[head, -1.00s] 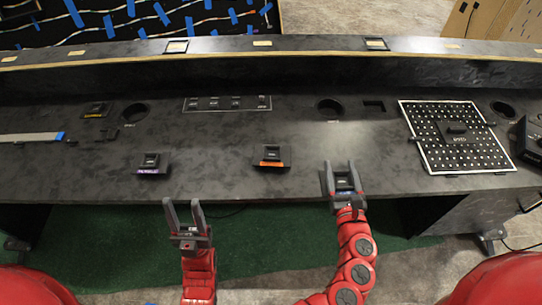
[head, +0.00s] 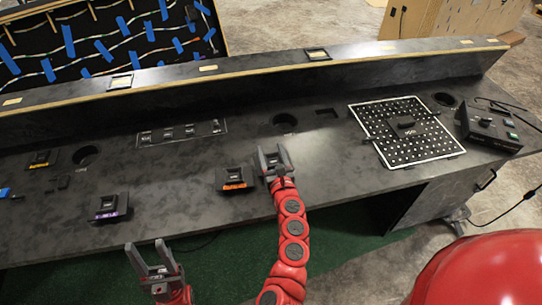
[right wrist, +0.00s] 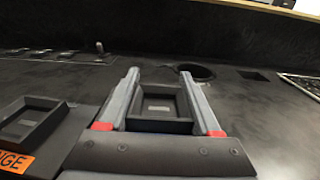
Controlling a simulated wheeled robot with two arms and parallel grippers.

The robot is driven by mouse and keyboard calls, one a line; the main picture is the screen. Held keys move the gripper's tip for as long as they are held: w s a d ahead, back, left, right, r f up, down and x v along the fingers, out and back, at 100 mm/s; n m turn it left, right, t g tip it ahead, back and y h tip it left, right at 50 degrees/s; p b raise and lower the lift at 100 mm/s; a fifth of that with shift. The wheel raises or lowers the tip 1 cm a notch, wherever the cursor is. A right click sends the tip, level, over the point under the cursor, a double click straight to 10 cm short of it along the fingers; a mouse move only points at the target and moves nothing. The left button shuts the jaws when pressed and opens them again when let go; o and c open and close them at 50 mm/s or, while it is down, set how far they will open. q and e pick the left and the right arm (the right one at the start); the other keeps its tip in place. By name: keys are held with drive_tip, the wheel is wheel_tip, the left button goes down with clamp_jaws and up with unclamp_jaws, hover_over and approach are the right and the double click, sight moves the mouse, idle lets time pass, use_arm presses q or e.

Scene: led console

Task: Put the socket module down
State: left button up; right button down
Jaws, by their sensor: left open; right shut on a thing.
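My right gripper (head: 274,158) is shut on a black socket module (right wrist: 158,106), a square open-topped block between the two grey fingers in the right wrist view. The gripper is over the console's desk, just right of the orange-labelled module (head: 235,178), which also shows at the left of the right wrist view (right wrist: 32,122). I cannot tell whether the held module touches the desk. My left gripper (head: 153,258) is open and empty, in front of the desk's front edge, below the purple-labelled module (head: 109,206).
A switch strip (head: 180,133) and round holes (head: 285,121) lie behind. A dotted board (head: 405,130) and a control box (head: 490,128) are at the right. The desk (head: 320,160) is clear right of my right gripper.

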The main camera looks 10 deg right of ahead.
drive_tip(key=shift+f, duration=0.6)
drive_tip(key=shift+f+b, duration=0.25)
drive_tip(key=shift+b, duration=0.05)
drive_tip(key=shift+c, duration=0.4)
unclamp_jaws()
drive_tip(key=shift+r, duration=0.1)
drive_tip(key=shift+r, duration=0.1)
